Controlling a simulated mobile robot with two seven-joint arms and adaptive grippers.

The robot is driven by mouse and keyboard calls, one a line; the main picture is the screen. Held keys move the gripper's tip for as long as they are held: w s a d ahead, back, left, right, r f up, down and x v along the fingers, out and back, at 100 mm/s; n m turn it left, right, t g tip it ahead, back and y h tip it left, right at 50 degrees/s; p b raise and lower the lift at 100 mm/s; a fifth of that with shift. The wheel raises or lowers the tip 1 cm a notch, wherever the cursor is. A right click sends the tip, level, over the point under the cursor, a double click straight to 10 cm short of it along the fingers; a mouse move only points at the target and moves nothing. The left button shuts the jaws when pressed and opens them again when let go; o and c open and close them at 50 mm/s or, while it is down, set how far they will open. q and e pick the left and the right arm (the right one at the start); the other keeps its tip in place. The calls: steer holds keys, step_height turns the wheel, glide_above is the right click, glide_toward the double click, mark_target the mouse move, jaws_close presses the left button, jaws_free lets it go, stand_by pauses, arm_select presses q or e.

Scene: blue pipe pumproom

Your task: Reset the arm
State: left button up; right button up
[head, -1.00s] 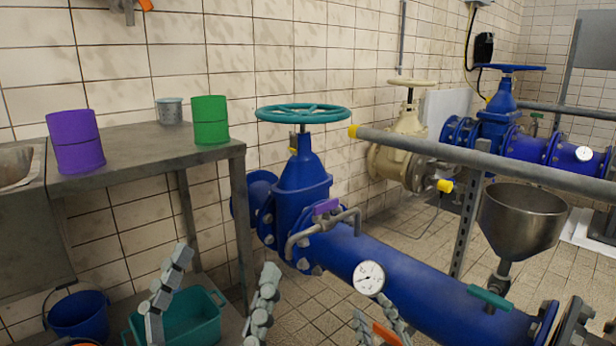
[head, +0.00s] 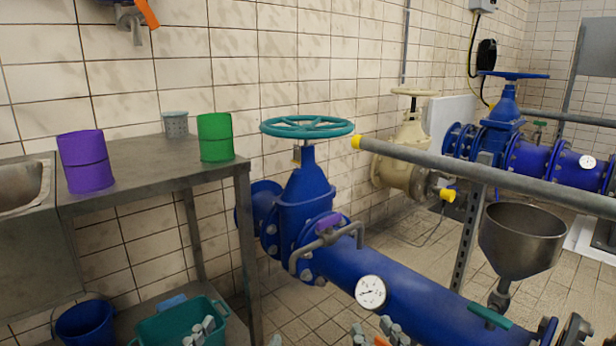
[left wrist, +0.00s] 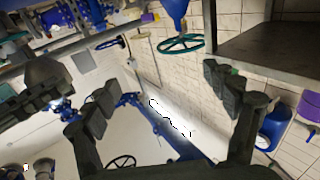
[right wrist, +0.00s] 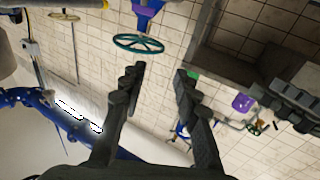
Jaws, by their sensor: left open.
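My left gripper (head: 240,336) shows only its fingertips at the bottom edge of the head view, near the teal crate. In the left wrist view its two fingers (left wrist: 165,98) stand wide apart with nothing between them. My right gripper (head: 374,333) shows only small parts at the bottom edge of the head view, in front of the blue pipe. In the right wrist view its fingers (right wrist: 158,78) are apart and empty. The rest of both arms is hidden in the head view.
A metal table (head: 140,164) bears a purple can (head: 86,162), a green can (head: 215,138) and a grey cup (head: 175,124). A teal crate (head: 160,328) and blue bucket (head: 84,322) are below. The blue valve pipe (head: 425,318), teal handwheel (head: 307,127) and funnel (head: 520,240) stand ahead.

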arm_select(q)
steer(key=s+a+f+g+y+p, duration=0.1)
steer(key=a+f+g+y+p, duration=0.2)
steer(key=f, duration=0.4)
steer(key=s+a+f+g+p, duration=0.1)
steer(key=a+f+g+p, duration=0.1)
steer(key=a+f+g, duration=0.35)
arm_select(e)
steer(key=s+d+f+g+h, duration=0.2)
steer(key=d+f+g+h, duration=0.35)
steer(key=f, duration=0.85)
arm_select(q)
steer(key=s+a+f+n+g+y+p, duration=0.1)
steer(key=s+a+f+g+y+p, duration=0.2)
steer(key=s+f, duration=0.9)
steer(key=s+a+g, duration=0.1)
steer(key=a+g, duration=0.2)
steer(key=a, duration=0.2)
steer(key=shift+a+f+n, duration=0.15)
steer(key=shift+f+n, duration=0.1)
steer(key=shift+n, duration=0.15)
arm_select(e)
steer(key=s+d+f+m+g+h, duration=0.1)
steer(key=s+d+f+g, duration=0.8)
steer(key=s+d+f, duration=0.2)
steer(key=shift+s+d+m, duration=0.15)
steer(key=shift+s+m, duration=0.25)
steer(key=shift+s, duration=0.6)
